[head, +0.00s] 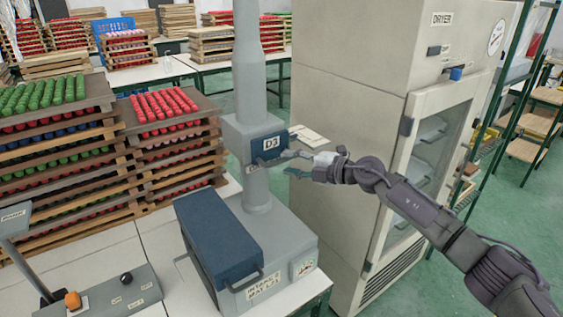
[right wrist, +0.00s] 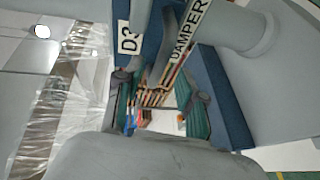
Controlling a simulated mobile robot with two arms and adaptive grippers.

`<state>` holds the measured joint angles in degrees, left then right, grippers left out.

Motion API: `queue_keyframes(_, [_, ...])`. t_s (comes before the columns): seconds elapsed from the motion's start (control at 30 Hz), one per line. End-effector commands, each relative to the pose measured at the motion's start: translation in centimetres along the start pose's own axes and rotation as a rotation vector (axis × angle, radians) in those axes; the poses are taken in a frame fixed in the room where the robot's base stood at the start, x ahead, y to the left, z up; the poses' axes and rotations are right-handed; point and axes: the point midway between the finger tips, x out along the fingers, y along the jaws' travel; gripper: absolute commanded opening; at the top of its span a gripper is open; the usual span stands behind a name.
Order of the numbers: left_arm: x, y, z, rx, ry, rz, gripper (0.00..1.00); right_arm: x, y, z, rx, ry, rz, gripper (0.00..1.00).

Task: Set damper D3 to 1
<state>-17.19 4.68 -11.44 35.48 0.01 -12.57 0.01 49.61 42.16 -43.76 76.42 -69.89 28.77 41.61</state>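The D3 damper (head: 268,142) is a dark blue block with a white "D3" label, set in a grey housing on the upright grey duct (head: 249,75). My right gripper (head: 275,166) is at the front of the D3 block, just below its label, with its fingers apart. In the right wrist view the D3 label (right wrist: 128,38) and a "DAMPER" label (right wrist: 188,32) show close ahead, and the fingers stand apart around an open gap. I cannot tell whether a finger touches the damper. Its setting cannot be read. My left gripper is out of view.
Below the duct is a grey unit with a blue lid (head: 222,240) and a gauge. The tall dryer cabinet (head: 370,90) stands close on the right. Stacked wooden trays (head: 175,160) of coloured pieces stand on the left. A control box (head: 110,295) is at front left.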

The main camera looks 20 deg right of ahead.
Motion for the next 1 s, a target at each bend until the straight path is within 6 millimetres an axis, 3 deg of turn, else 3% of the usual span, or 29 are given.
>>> queue_keyframes(0.2, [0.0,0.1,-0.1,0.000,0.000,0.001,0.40,-4.9,-0.1,0.1,-0.001,-0.002,-0.003,0.39])
queue_keyframes(0.4, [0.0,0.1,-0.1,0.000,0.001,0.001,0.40,-7.5,-0.1,0.0,0.001,0.000,-0.002,0.39])
queue_keyframes(1.0, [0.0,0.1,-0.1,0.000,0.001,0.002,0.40,-8.0,-0.1,-0.1,0.004,0.002,0.004,0.39])
